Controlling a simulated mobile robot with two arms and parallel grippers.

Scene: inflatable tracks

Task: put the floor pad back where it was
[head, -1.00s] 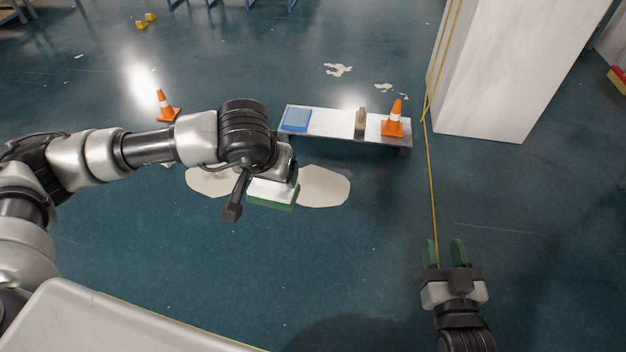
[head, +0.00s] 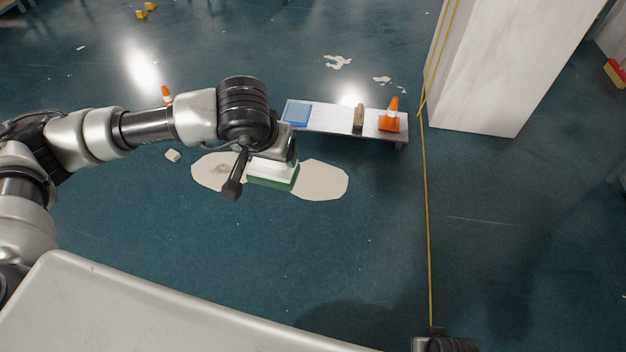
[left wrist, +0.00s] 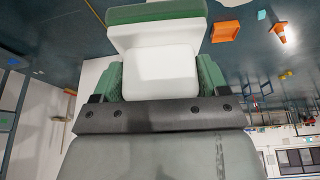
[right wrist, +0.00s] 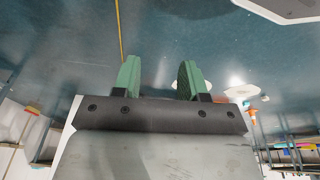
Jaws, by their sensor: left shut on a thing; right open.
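A pad with a white grip block and a green underside (head: 272,173) is in my left gripper. In the left wrist view my left gripper (left wrist: 162,76) is shut on the white block (left wrist: 160,72), with the green part (left wrist: 155,12) beyond it. In the head view the pad overlaps pale patches (head: 322,180) on the floor. It looks held above them, but I cannot tell how high. My right gripper (right wrist: 159,78) is open and empty in the right wrist view. In the head view only part of its wrist shows at the bottom edge.
A low bench (head: 335,121) behind the pad bears a blue pad (head: 297,113), a tan brush-like block (head: 358,118) and an orange cone (head: 391,117). Another cone (head: 166,94) and a small pale block (head: 172,155) are left. A white pillar (head: 485,70) stands right.

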